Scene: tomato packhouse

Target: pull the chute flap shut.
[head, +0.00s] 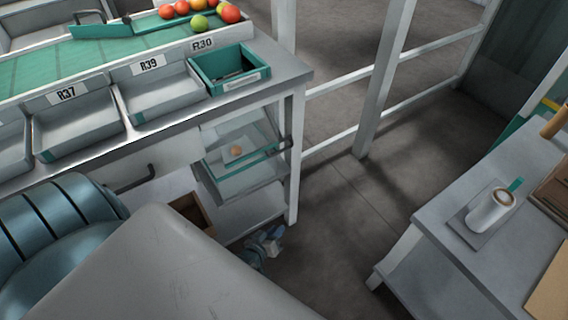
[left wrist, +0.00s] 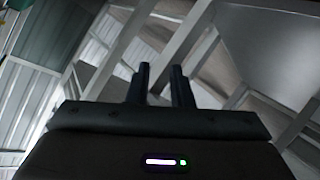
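A clear-fronted compartment with green edging (head: 240,165) sits under the sorting bench, left of its end leg. It holds a small round orange-brown item on a pale piece. A dark grip (head: 287,143) shows at its right end. A dark bar handle (head: 135,180) is on the bench front further left. I cannot tell for certain which part is the chute flap. My left gripper (left wrist: 160,85) shows in the left wrist view with its two dark fingers apart, nothing between them, pointing towards posts and roof. In the head view my grey arm link hides most of it. My right gripper is not visible.
The bench carries grey bins labelled R37 (head: 75,125) and R39 (head: 160,95), a green tray (head: 228,70) and several tomatoes (head: 200,10). A side table (head: 445,215) with a cup (head: 490,212) stands at right. Bare floor (head: 330,220) lies between them.

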